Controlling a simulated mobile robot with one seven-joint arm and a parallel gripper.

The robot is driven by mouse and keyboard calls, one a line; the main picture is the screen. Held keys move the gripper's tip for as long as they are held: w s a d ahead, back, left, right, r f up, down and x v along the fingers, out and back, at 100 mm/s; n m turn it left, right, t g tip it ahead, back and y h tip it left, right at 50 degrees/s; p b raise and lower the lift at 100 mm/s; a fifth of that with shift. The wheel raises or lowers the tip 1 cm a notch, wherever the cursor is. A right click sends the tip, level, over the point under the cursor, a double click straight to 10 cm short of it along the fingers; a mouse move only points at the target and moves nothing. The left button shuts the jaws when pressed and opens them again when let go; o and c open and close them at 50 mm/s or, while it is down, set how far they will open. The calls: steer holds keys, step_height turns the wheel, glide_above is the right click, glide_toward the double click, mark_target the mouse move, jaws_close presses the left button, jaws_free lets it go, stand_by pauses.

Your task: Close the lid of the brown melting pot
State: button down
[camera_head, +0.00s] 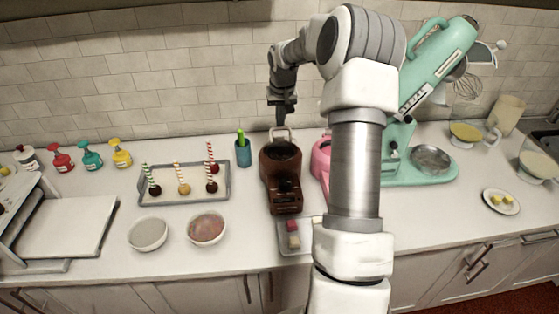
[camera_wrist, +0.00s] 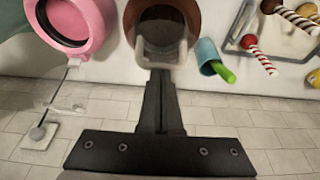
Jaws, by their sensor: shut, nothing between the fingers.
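The brown melting pot (camera_head: 285,195) stands on the counter with its round dark opening facing up. A pale, see-through lid (camera_head: 282,133) appears raised at the pot's back, by the wall. In the wrist view the pot (camera_wrist: 196,15) is at the top centre, with a greyish translucent area that seems to be the lid over part of its opening. My gripper (camera_head: 283,114) is shut and empty, pointing down just above and behind the pot's back. Its fingertips (camera_wrist: 160,74) are close to the lid's edge; I cannot tell whether they touch.
A pink pot (camera_head: 320,160) stands close on the right, partly hidden by my arm. A teal cup with a green item (camera_head: 243,152) is close on the left. A tray of cake pops (camera_head: 185,196) lies further left. The tiled wall is close behind.

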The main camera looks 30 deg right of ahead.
steer(key=shift+f, duration=0.15)
stand_by(0.3)
steer(key=shift+f+b, duration=0.6)
steer(key=shift+f, duration=0.2)
steer(key=shift+r, duration=0.1)
steer(key=shift+w+d, duration=0.1)
steer(key=shift+w, duration=0.1)
steer(key=shift+w+d+f, duration=0.2)
steer(key=shift+w+f, duration=0.05)
steer(key=shift+w, duration=0.15)
step_height(320, 180, up, 6)
steer(key=p, duration=0.4)
